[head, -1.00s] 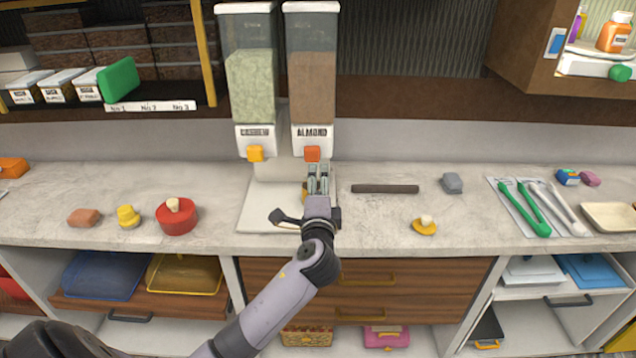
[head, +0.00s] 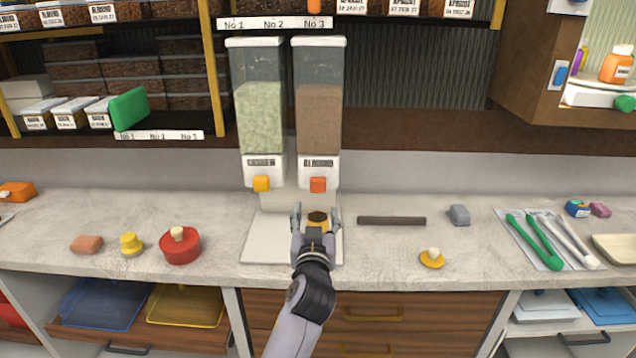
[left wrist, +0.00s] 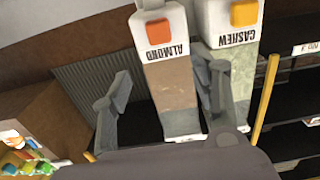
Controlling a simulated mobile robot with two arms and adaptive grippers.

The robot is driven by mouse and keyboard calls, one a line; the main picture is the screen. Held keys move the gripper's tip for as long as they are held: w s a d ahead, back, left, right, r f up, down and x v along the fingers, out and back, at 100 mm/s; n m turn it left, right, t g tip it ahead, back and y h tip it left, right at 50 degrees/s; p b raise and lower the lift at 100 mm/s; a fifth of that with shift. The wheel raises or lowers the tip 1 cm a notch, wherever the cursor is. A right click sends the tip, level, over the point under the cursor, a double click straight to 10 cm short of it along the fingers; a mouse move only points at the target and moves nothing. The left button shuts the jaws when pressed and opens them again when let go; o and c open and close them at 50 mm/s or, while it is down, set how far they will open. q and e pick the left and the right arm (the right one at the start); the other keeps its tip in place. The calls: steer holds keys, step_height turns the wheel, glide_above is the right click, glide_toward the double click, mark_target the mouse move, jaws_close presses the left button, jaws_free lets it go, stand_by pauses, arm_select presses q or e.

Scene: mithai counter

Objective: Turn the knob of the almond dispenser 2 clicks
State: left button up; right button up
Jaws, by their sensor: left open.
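The almond dispenser (head: 318,115) stands on the right of a pair, with brown contents and an ALMOND label. Its square orange-red knob (head: 318,184) is on the white front base. The knob also shows in the left wrist view (left wrist: 158,32), at the top, with the label upside down. My left gripper (head: 316,214) is open below and in front of the knob, touching nothing that I can see. In the left wrist view its spread fingers (left wrist: 168,90) frame the dispenser. A small yellow cup with dark contents (head: 318,218) shows between the fingers, partly hidden. My right gripper is out of view.
The cashew dispenser (head: 260,115) with its yellow knob (head: 261,184) stands close on the left. A white base tray (head: 262,245) lies below both. A dark bar (head: 391,221) lies to the right; a red lidded pot (head: 180,246) stands to the left.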

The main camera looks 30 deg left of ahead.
mark_target(322, 188)
arm_select(q)
steer(key=p+x, duration=0.3)
steer(key=x, duration=1)
steer(key=shift+w+a, duration=0.2)
steer(key=shift+w, duration=0.15)
steer(key=c, duration=1.2)
steer(key=shift+o, duration=0.2)
steer(key=m, duration=0.3)
steer(key=shift+w+d+f+m+b, duration=0.1)
steer(key=shift+d+m+b, duration=0.05)
steer(key=shift+m+b, duration=0.25)
steer(key=m, duration=0.4)
steer(key=shift+w+d+m, duration=0.1)
steer(key=shift+d+m, duration=0.05)
steer(key=shift+m, duration=0.15)
steer(key=m, duration=0.5)
steer(key=shift+d+f+p, duration=0.15)
steer(key=shift+f+p, duration=0.1)
steer(key=shift+p, duration=0.05)
steer(key=shift+w+f+m+p, duration=0.1)
steer(key=shift+m+p, duration=0.15)
steer(key=shift+m, duration=0.85)
steer(key=shift+f+m+p, duration=0.15)
steer(key=shift+m+p, duration=0.05)
steer(key=shift+m, duration=0.9)
